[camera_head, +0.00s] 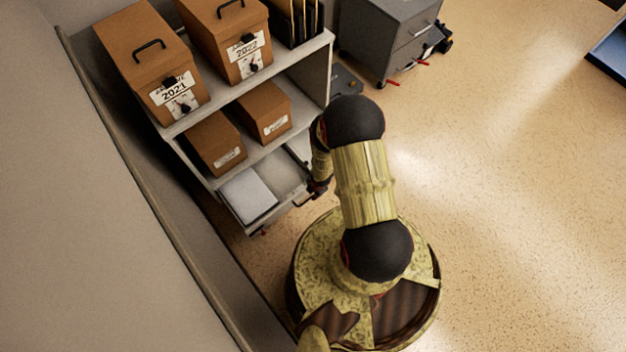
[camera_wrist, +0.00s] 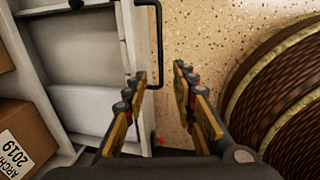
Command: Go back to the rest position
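My gripper (camera_wrist: 160,80) is open in the wrist view, its two fingers apart with floor showing between them. The black drawer handle (camera_wrist: 158,40) is just ahead of the left fingertip; I cannot tell whether they touch. In the head view my gripper (camera_head: 318,187) is beside the open bottom drawer (camera_head: 283,177) of the shelf unit, partly hidden by my arm. A white paper stack (camera_head: 247,196) lies in the drawer. The drawer also shows in the wrist view (camera_wrist: 85,108).
The shelf unit (camera_head: 316,84) holds brown archive boxes, including one marked 2021 (camera_head: 150,62) and one marked 2022 (camera_head: 225,40). A grey cabinet (camera_head: 385,38) on casters stands at the back. A blue-edged item (camera_head: 610,50) is at far right. The floor at right is clear.

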